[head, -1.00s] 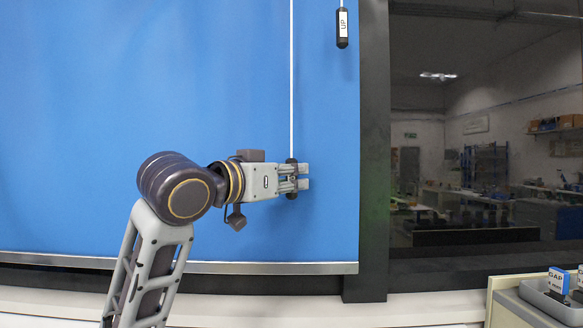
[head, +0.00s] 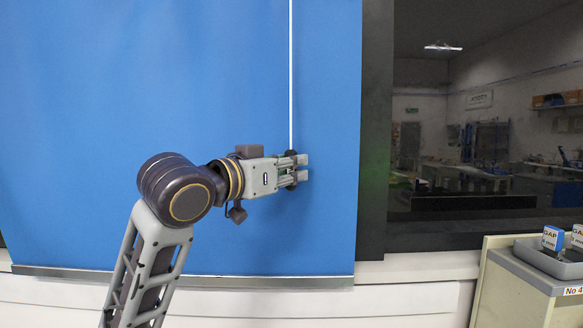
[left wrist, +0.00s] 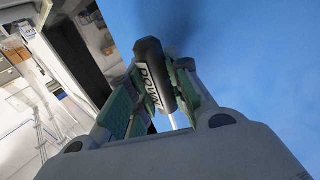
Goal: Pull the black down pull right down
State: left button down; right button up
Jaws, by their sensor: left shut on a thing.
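The black down pull (head: 290,155) hangs at the end of a thin white cord (head: 291,70) in front of the blue blind (head: 110,110). My left gripper (head: 300,168) is shut on it, its fingers pointing right in the head view and partly hiding the pull. In the left wrist view the black pull (left wrist: 150,60) lies between the green-padded fingers, with "DOWN" on its white label and the cord running toward the palm. The blind's grey bottom bar (head: 190,279) hangs below the window's lower frame. My right gripper is not in view.
A dark window frame (head: 376,130) stands right of the blind, with a dim room behind the glass. A grey cabinet (head: 500,290) with a tray of labelled items (head: 545,263) stands at lower right. White wall (head: 420,300) shows below the window.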

pick_arm(q)
jog(key=shift+d+f, duration=0.1)
jog(key=shift+f, duration=0.3)
jog(key=c, duration=1.7)
grip_release()
jog(key=o, duration=0.4)
jog(key=shift+r, duration=0.15)
jog(key=shift+s+a, duration=0.1)
jog(key=shift+a, duration=0.1)
jog(key=shift+v, duration=5.85)
